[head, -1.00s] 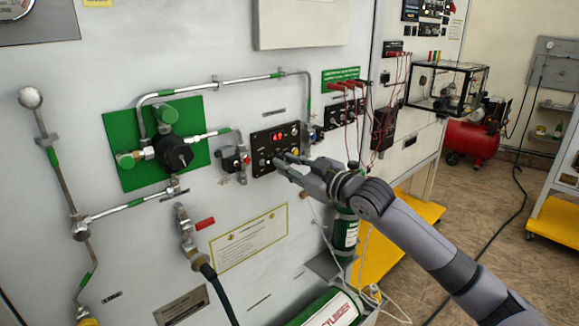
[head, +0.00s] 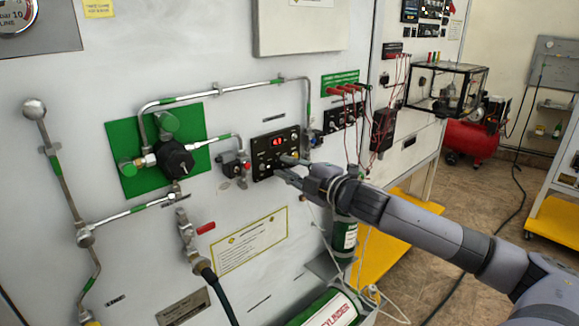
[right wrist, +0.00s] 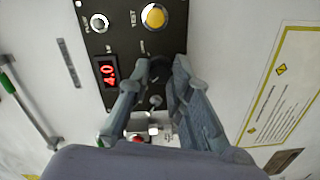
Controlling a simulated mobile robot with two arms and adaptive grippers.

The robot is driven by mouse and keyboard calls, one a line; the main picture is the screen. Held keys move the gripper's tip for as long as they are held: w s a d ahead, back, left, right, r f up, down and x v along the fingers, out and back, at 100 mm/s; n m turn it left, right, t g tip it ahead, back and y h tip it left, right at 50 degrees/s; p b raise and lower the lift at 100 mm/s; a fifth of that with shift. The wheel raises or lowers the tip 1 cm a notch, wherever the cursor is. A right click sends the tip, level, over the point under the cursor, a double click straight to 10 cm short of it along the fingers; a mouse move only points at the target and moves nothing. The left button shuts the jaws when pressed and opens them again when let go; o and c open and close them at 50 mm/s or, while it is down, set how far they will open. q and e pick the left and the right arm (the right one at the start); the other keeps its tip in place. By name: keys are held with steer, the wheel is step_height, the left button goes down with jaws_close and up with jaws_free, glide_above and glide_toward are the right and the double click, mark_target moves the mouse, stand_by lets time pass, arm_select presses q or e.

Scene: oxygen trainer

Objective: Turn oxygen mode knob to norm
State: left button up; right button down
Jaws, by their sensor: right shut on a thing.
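The black oxygen control panel (head: 262,158) is on the white wall, with a lit red display (head: 277,142). The right wrist view shows the panel (right wrist: 118,42) sideways, its display (right wrist: 109,74) appearing to read 4.0. A dark knob (right wrist: 159,69) sits between the fingertips of my right gripper (right wrist: 157,78), which is shut on it. In the head view, my right gripper (head: 283,168) is at the panel's lower right. The knob's pointer and mode labels are hidden by the fingers, so its setting cannot be told. My left gripper is out of view.
A green regulator plate (head: 130,178) with pipes is to the left. Red leads (head: 352,87) hang to the right, and a green cylinder (head: 345,236) stands below my arm.

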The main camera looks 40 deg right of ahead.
steer(key=shift+n, duration=1.5)
steer(key=c, duration=1.5)
jaws_free()
steer(key=shift+o, duration=0.2)
steer(key=shift+s+f, duration=0.1)
steer(key=shift+s, duration=0.05)
steer(key=shift+s, duration=0.7)
steer(key=s, duration=1)
steer(key=shift+s+d+r, duration=0.15)
steer(key=shift+d+r, duration=0.15)
steer(key=shift+d, duration=0.1)
